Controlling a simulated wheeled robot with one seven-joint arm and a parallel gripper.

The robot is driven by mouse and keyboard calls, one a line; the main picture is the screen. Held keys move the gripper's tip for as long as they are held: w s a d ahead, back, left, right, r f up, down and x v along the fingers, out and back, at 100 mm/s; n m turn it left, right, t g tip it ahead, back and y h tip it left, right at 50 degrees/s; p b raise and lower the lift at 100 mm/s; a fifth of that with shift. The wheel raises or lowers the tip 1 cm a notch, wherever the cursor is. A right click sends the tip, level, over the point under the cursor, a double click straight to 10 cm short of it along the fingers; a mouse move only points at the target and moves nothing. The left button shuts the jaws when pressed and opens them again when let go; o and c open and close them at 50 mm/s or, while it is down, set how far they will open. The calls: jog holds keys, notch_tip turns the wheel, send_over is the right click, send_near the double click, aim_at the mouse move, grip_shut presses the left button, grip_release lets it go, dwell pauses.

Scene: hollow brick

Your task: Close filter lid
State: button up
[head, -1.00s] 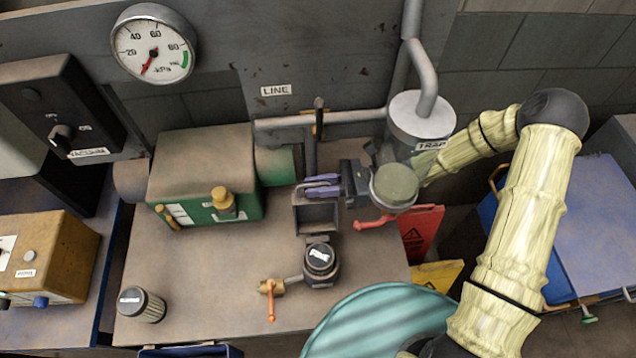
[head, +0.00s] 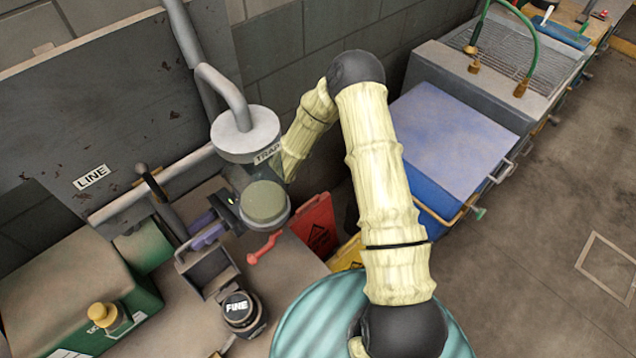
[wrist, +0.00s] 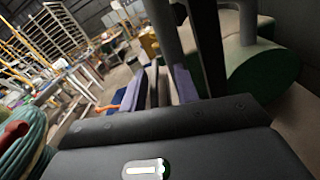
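The filter (head: 238,312) is a dark round body with a cap marked FINE, low in the head view. A grey square box-like part (head: 209,268), which looks like its raised lid, stands tilted up just behind it. My gripper (head: 198,232) has purple fingers and is behind and above this part. Whether it touches it cannot be told. The lid cannot be made out there.
A red valve handle (head: 265,248) and the glass trap (head: 262,200) are close to my wrist. The LINE pipe (head: 150,185) and its upright post run behind the fingers. A green pump (head: 85,290) stands left. A teal drum (head: 310,320) is in front.

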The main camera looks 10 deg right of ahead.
jog(key=s+b+v, duration=0.1)
jog(key=b+v, duration=0.2)
jog(key=v, duration=1.2)
jog(key=s+d+f+n+h, duration=0.3)
jog(key=d+h, duration=0.1)
jog(key=s+d+r+n+t+h+p, duration=0.4)
jog(key=d+r+n+t+h+p, duration=0.2)
jog(key=d+r+n+t+h, duration=0.3)
jog(key=d+r+h, duration=0.2)
jog(key=d, duration=0.1)
jog(key=shift+d+r+n, duration=0.25)
jog(key=shift+n, duration=0.15)
